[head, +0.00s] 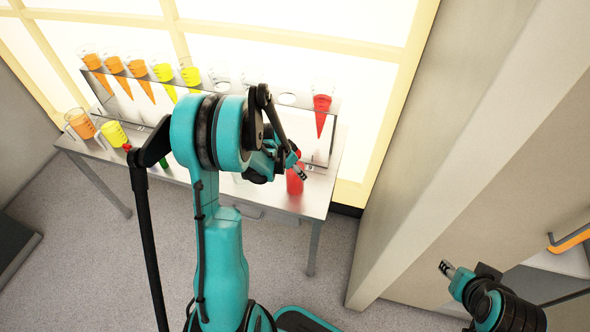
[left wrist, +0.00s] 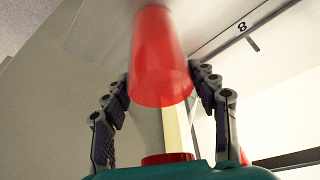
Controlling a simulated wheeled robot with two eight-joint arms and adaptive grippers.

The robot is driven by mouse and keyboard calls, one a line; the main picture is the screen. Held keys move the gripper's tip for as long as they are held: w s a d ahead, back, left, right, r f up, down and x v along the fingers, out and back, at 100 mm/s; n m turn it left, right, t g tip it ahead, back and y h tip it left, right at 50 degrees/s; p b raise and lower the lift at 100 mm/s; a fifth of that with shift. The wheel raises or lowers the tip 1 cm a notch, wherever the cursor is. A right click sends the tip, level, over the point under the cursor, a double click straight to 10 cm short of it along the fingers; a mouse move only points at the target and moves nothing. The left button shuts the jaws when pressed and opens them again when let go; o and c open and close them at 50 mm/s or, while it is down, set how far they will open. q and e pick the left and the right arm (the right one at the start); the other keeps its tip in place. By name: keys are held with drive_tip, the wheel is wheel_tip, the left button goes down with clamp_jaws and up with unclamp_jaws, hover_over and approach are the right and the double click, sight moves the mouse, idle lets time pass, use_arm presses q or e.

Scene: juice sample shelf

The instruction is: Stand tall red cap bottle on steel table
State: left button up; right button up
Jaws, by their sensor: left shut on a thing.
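The tall red cap bottle (head: 294,184) is at the right front part of the steel table (head: 318,190), partly covered by my left gripper (head: 291,168). In the left wrist view the fingers of that gripper (left wrist: 160,90) are on both sides of the bottle's red lower body (left wrist: 160,55). Its clear upper part and red cap (left wrist: 168,158) point back toward the palm. The far end of the bottle meets the steel surface (left wrist: 95,30) in the picture; I cannot tell whether it touches. My right gripper (head: 447,268) is away from the table at lower right.
A steel rack (head: 315,147) along the back holds several orange and yellow cones and one red cone (head: 321,115). An orange jug (head: 80,124) and a yellow jug (head: 114,134) stand at the left table end. A wall column (head: 440,170) is to the right.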

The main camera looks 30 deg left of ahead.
use_arm(q)
drive_tip(key=shift+f, duration=0.2)
drive_tip(key=o, duration=1.7)
drive_tip(key=shift+c, duration=0.2)
drive_tip(key=d+p+v, duration=0.1)
drive_tip(key=p+v, duration=0.3)
drive_tip(key=v, duration=0.9)
drive_tip(key=s+d+r+n+t, duration=0.1)
drive_tip(key=s+d+r+n, duration=0.1)
drive_tip(key=s+d+r, duration=0.3)
drive_tip(key=s+d+r+n+t+y, duration=0.1)
drive_tip(key=s+d+r+n, duration=0.1)
drive_tip(key=s+d+r, duration=0.4)
drive_tip(key=shift+s+d+t+y, duration=0.35)
drive_tip(key=shift+s+d, duration=1.15)
drive_tip(key=shift+d, duration=1.1)
